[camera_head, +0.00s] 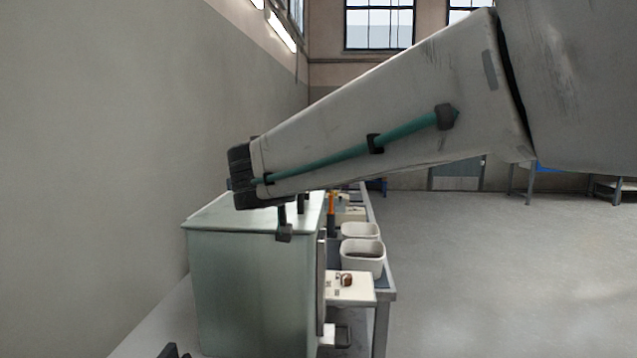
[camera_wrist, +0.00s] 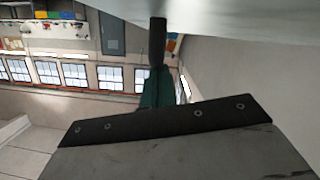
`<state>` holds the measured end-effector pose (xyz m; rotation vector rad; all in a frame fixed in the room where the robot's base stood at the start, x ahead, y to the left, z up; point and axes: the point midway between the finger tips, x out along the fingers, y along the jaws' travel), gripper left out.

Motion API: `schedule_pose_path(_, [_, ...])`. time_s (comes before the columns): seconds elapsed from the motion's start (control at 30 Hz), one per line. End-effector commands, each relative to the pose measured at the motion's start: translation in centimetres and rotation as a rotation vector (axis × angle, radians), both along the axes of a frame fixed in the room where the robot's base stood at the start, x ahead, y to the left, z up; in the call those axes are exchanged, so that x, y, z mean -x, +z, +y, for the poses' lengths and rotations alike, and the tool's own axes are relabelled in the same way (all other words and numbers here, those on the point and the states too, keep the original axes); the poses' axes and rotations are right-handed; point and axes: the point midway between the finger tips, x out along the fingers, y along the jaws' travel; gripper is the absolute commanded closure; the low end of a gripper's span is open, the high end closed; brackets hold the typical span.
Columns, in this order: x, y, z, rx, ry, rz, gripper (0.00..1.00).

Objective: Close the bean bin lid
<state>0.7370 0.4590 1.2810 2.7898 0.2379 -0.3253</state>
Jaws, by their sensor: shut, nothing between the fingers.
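In the head view, a large pale green box (camera_head: 255,280) stands at the left, with a flat top (camera_head: 210,215) that my arm partly covers. A narrow upright panel (camera_head: 321,285) shows at its right side. I cannot tell for certain which thing is the bean bin or its lid. In the wrist view, my gripper (camera_wrist: 157,27) is shut and empty, its dark fingers ending near a pale surface (camera_wrist: 235,18). I cannot tell whether they touch it. In the head view, my arm reaches left above the box and its fingertips are not clear.
Right of the box runs a bench (camera_head: 388,296) with two open white containers, one nearer (camera_head: 362,268) and one farther (camera_head: 360,229). A white tray (camera_head: 350,290) with a small brown item sits in front. A wall (camera_head: 90,150) stands close at left. Open floor (camera_head: 500,270) lies right.

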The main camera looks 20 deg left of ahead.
Motion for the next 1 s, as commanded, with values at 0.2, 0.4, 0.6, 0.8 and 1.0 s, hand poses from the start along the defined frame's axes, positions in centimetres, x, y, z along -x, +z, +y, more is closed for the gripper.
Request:
schedule_pose_path(0.2, [-0.1, 4.2, 0.0, -0.008, -0.006, -0.008, 1.0])
schedule_pose_path(0.4, [4.8, 5.2, -0.7, -0.005, -0.003, -0.009, 1.0])
schedule_pose_path(0.6, [8.0, 6.0, -1.2, -0.005, -0.005, -0.007, 1.0])
schedule_pose_path(0.8, [9.2, 6.3, -1.4, 0.03, 0.001, -0.011, 1.0])
schedule_pose_path(1.0, [10.9, -0.4, -5.0, 0.338, 0.012, 0.176, 1.0])
